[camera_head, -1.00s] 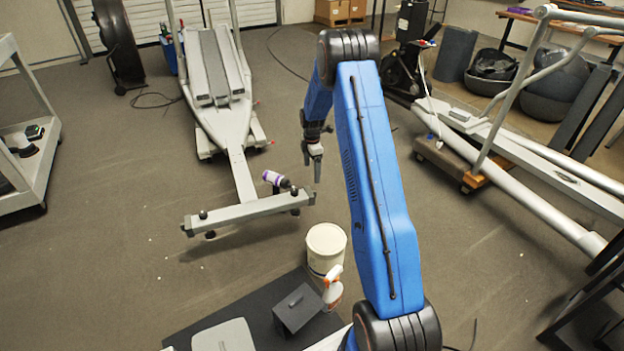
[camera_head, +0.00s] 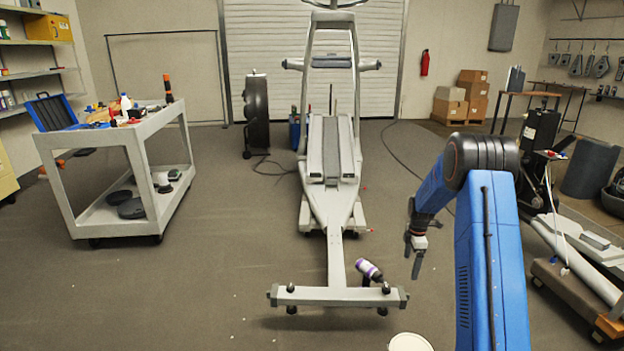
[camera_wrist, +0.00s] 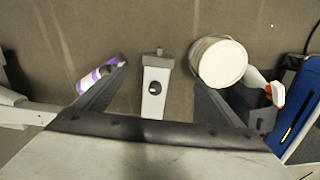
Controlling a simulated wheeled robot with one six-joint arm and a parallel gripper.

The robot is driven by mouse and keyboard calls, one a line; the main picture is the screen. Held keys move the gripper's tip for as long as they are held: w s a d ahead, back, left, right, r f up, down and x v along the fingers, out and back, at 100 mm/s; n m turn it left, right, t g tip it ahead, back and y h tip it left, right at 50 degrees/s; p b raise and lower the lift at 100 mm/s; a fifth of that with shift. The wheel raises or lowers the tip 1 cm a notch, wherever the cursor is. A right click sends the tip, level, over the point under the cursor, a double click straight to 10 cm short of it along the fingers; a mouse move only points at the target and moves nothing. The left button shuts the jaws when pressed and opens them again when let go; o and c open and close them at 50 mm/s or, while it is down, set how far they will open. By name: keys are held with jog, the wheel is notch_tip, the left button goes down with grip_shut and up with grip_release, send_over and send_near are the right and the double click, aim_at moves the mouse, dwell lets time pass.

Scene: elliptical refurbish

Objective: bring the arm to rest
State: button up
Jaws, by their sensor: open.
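My gripper (camera_head: 417,264) hangs from my bent blue arm at the right of the head view, fingers pointing down. It is to the right of the elliptical machine's rear bar (camera_head: 335,296). In the wrist view my gripper (camera_wrist: 160,88) shows two dark fingers spread wide with nothing between them in their grip. The end of a grey bar (camera_wrist: 155,90) shows below, between the fingers. A white and purple bottle (camera_head: 368,269) leans near the bar's right half; it also shows beside the left finger in the wrist view (camera_wrist: 98,76).
A white bucket (camera_wrist: 221,62) and a spray bottle (camera_wrist: 262,88) stand right of the fingers in the wrist view. A grey cart (camera_head: 130,170) with tools stands left. Another machine on a brown dolly (camera_head: 575,298) stands right. Floor between cart and elliptical is clear.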

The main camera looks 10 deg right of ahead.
jog(key=s+a+r+m+t, duration=0.15)
jog(key=s+a+r, duration=0.25)
jog(key=s+r, duration=0.4)
jog(key=s+a+r+m, duration=0.3)
jog(key=s+a+r, duration=0.25)
jog(key=r, duration=0.55)
jog(key=s+a+r+m+t, duration=0.1)
jog(key=s+a+r+m, duration=0.25)
jog(key=s+r, duration=0.45)
jog(key=s+a+r+m, duration=0.1)
jog(key=s+a+m, duration=0.1)
jog(key=s, duration=0.8)
jog(key=s+a+r+m+t, duration=0.1)
jog(key=s+a+r+m, duration=0.1)
jog(key=s, duration=0.8)
jog(key=s+a+r+m+t, duration=0.1)
jog(key=s+a+m, duration=0.3)
jog(key=s, duration=0.6)
jog(key=shift+s+r, duration=0.35)
jog(key=shift+s, duration=0.05)
jog(key=shift+c, duration=0.6)
